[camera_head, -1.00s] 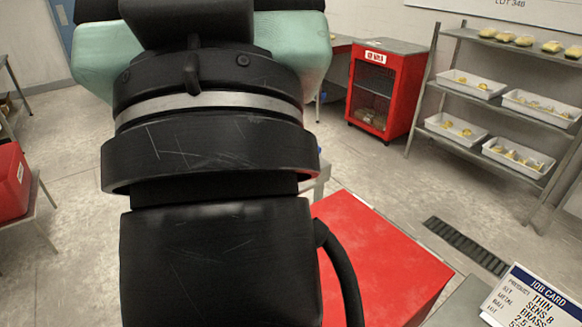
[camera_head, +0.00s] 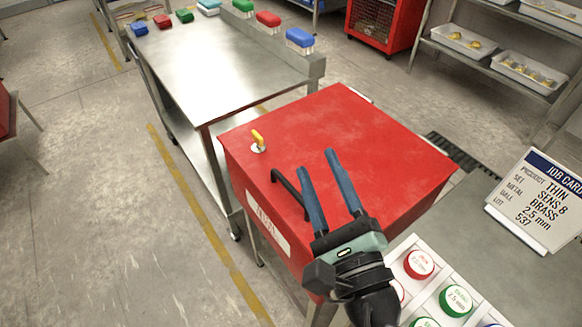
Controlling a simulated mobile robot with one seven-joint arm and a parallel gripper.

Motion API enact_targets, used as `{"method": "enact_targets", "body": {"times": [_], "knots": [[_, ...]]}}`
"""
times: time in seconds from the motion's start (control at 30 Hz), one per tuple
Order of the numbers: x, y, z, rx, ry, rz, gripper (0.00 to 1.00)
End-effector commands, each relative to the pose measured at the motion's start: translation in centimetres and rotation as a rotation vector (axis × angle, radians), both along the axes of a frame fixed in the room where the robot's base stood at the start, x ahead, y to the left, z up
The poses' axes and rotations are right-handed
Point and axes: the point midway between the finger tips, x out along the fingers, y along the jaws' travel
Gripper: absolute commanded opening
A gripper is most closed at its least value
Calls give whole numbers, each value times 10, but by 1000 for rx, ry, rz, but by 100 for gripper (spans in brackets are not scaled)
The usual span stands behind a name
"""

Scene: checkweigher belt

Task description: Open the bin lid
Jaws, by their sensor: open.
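The red bin (camera_head: 395,135) stands right of centre with its flat red lid down. A black bar handle (camera_head: 288,190) sits at the lid's front left edge. A yellow key or latch (camera_head: 258,138) on a round plate stands near the lid's left corner. A white label with unreadable red lettering is on the bin's front. My gripper (camera_head: 320,168) is open, with two long blue fingers apart and nothing between them. The fingers show over the lid, just right of the handle. I cannot tell if they touch the lid or the handle.
A steel table (camera_head: 205,70) with several coloured blocks stands behind left. A job card (camera_head: 540,200) stands on the grey surface at right. A white tray of coloured round pieces (camera_head: 440,290) lies at lower right.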

Motion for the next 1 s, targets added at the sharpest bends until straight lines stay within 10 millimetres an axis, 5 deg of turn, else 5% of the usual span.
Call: {"method": "enact_targets", "body": {"times": [0.03, 0.1, 0.23, 0.47, 1.0], "knots": [[-5, 0, -44, -110, 74, -6, 47], [-12, 1, -84, -238, 151, 3, 47], [-23, 2, -125, -371, 235, 28, 47], [-5, 9, -137, -409, 251, 37, 47], [86, 38, -157, -407, 250, 35, 47]]}}
